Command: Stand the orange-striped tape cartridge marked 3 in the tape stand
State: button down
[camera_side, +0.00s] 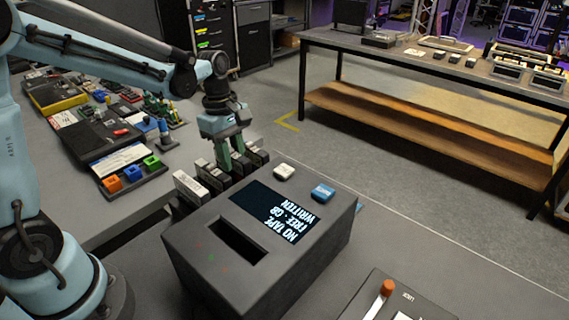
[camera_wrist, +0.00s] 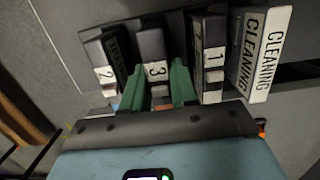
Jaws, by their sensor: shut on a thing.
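The cartridge marked 3 (camera_wrist: 152,58) stands in the row of cartridges, between the ones marked 2 (camera_wrist: 103,68) and 1 (camera_wrist: 210,62). My gripper (camera_wrist: 156,86) has its green fingers closed on either side of it. A small orange patch shows low between the fingers. In the side view my gripper (camera_side: 234,158) points down into the row, behind the grey tape drive. The tape stand is mostly hidden by the cartridges and the drive, so I cannot tell how deep cartridge 3 sits.
A white-labelled CLEANING cartridge (camera_wrist: 263,55) stands at the row's end. The tape drive (camera_side: 250,245) has an empty slot and its screen reads NO TAPE. Neighbouring cartridges stand close to my fingers.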

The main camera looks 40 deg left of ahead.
aim_at(231, 150)
jog(key=shift+f, duration=0.45)
jog(key=c, duration=0.8)
grip_release()
jog(key=shift+o, duration=0.4)
jog(key=shift+o, duration=1.2)
jog(key=shift+r, duration=3.8)
jog(key=shift+f, duration=0.1)
